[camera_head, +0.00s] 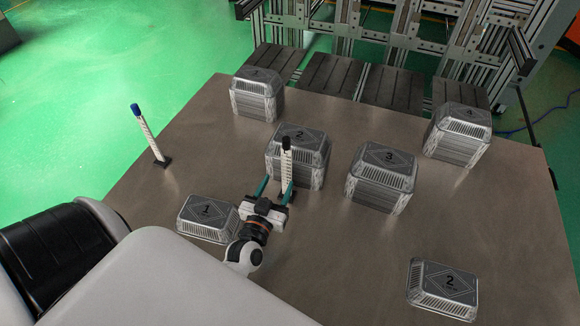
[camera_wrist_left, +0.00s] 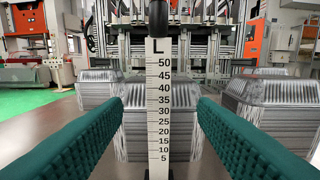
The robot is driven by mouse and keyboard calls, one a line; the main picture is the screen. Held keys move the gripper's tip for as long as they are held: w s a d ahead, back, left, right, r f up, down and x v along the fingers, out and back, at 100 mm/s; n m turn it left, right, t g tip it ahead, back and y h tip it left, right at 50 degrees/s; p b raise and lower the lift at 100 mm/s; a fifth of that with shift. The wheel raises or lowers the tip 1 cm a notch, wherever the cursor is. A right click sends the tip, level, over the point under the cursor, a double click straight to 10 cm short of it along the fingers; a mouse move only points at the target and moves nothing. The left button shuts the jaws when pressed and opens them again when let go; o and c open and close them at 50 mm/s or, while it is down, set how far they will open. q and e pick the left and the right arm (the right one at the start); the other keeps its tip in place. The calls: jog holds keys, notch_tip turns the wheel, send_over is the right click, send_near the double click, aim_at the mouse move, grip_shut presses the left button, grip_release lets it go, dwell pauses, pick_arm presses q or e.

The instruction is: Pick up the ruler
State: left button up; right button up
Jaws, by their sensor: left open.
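An upright white ruler (camera_head: 286,165) with black marks and a black top stands on a dark base in front of a stack of foil trays. In the left wrist view the ruler (camera_wrist_left: 159,105) carries an "L" and numbers from 5 to 50. My left gripper (camera_head: 275,186) is open, with its teal fingers on either side of this ruler. In the wrist view a gap shows between the ruler and each finger. A second upright ruler (camera_head: 147,135) with a blue top stands on a dark base at the table's left edge. My right gripper is not in view.
Foil tray stacks marked 2 (camera_head: 298,155) and 3 (camera_head: 381,178) stand close by. Other stacks stand at the back left (camera_head: 257,95) and back right (camera_head: 458,132). Low trays lie at the front left (camera_head: 206,218) and front right (camera_head: 442,288). The table's front middle is clear.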

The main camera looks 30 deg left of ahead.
aim_at(286, 166)
pick_arm(q)
jog(key=x, duration=0.4)
jog(key=shift+w, duration=0.45)
jog(key=shift+w+a, duration=0.1)
jog(key=shift+w, duration=0.1)
jog(key=x, duration=0.4)
jog(key=shift+w+a+f, duration=0.15)
jog(key=shift+w+f, duration=0.1)
jog(key=shift+f, duration=0.05)
jog(key=shift+w, duration=0.2)
jog(key=shift+r, duration=0.1)
jog(key=shift+c, duration=0.5)
grip_shut()
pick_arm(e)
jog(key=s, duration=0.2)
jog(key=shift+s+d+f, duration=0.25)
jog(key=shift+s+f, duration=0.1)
